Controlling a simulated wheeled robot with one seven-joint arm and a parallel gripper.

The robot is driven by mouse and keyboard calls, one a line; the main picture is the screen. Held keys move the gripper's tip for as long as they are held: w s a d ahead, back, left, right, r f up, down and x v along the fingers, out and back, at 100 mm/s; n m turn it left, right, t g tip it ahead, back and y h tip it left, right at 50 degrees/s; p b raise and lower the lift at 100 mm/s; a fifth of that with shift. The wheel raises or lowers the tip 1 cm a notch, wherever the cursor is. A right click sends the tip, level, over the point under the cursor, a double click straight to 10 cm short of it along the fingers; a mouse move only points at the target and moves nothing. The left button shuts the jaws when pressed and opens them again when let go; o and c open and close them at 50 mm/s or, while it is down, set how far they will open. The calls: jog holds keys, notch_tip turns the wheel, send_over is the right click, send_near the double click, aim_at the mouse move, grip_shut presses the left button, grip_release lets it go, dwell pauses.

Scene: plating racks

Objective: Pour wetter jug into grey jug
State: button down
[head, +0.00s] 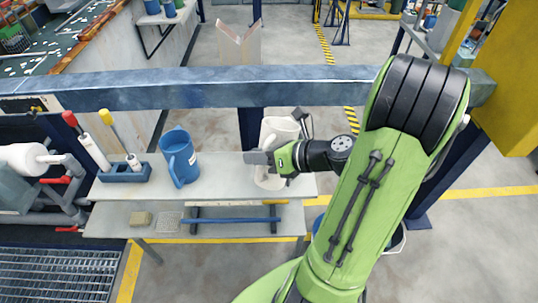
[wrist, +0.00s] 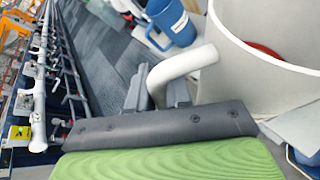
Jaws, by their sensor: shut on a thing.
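A pale, off-white jug (head: 280,128) is at the right part of the upper shelf, partly hidden by my gripper. My gripper (head: 262,158) is shut on its handle. The wrist view shows the handle (wrist: 188,64) between my fingers (wrist: 157,92) and the jug's wide body (wrist: 240,85) at the right. The jug looks upright; I cannot tell whether its base touches the shelf. A blue jug (head: 180,160) stands upright to its left with its handle visible, and it also shows in the wrist view (wrist: 176,24). I cannot read any label or see liquid in either jug.
A blue holder (head: 125,173) with red- and yellow-topped tools stands left of the blue jug on the shelf unit (head: 222,172). A blue rail (head: 200,90) runs behind the shelf. A sponge-like block (head: 141,219) lies on the lower shelf. The shelf between the jugs is clear.

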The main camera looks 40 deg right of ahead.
aim_at(275, 131)
jog(key=shift+d+m+y+p, duration=0.1)
jog(key=shift+m+y+p, duration=0.25)
jog(key=shift+p, duration=1.1)
jog(key=shift+f, duration=0.15)
jog(key=shift+w+m+g+p, duration=0.1)
jog(key=shift+m+g+p, duration=0.2)
jog(key=shift+p, duration=0.65)
jog(key=p, duration=0.1)
jog(key=y+p, duration=0.1)
jog(key=p, duration=0.1)
jog(key=shift+w+d+r+m, duration=0.1)
jog(key=shift+d+r+m, duration=0.15)
jog(key=shift+r+m, duration=0.1)
jog(key=shift+f+p, duration=0.1)
jog(key=shift+p, duration=0.75)
jog(key=shift+w+d+r+m+y+p, duration=0.25)
jog(key=shift+d+r+m+y+p, duration=0.2)
jog(key=shift+p, duration=1.6)
jog(key=shift+m+g+p, duration=0.25)
jog(key=shift+g+p, duration=0.05)
jog(key=shift+p, duration=0.35)
jog(key=shift+r, duration=0.1)
